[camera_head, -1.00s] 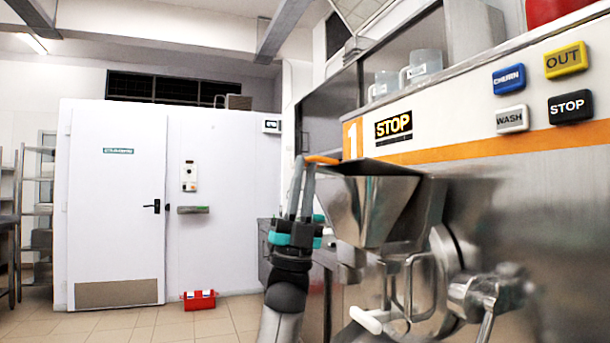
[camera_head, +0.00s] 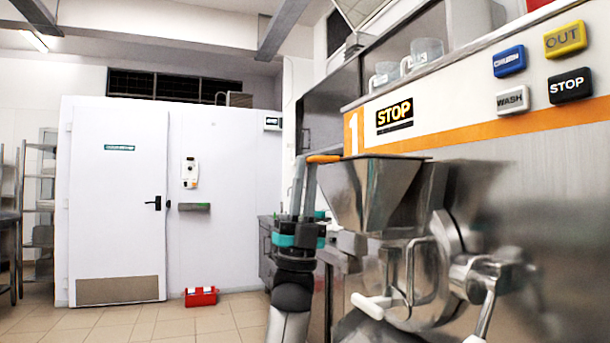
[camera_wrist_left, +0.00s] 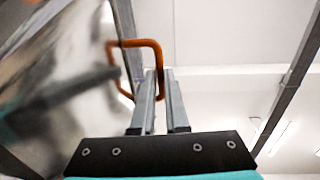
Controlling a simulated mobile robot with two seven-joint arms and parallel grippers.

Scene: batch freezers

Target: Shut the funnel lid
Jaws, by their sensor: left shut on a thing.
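The steel funnel (camera_head: 368,195) stands on the front of the machine at right in the head view. Its lid (camera_head: 400,157) shows only as a thin, nearly edge-on line along the funnel's top, so any small gap under it cannot be told. The lid's orange handle (camera_head: 323,158) sticks out to the left. My left gripper (camera_head: 305,165) points up beside the funnel, its fingers shut on this handle. In the left wrist view the handle is an orange loop (camera_wrist_left: 135,43), with one side between my fingers (camera_wrist_left: 160,85). My right gripper is not in view.
Clear jugs (camera_head: 425,53) stand on the machine's top. Its front has buttons (camera_head: 509,61), and a white-handled lever (camera_head: 368,305) is below the funnel. A red box (camera_head: 200,296) lies on the floor by the white cold-room wall. The floor at left is open.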

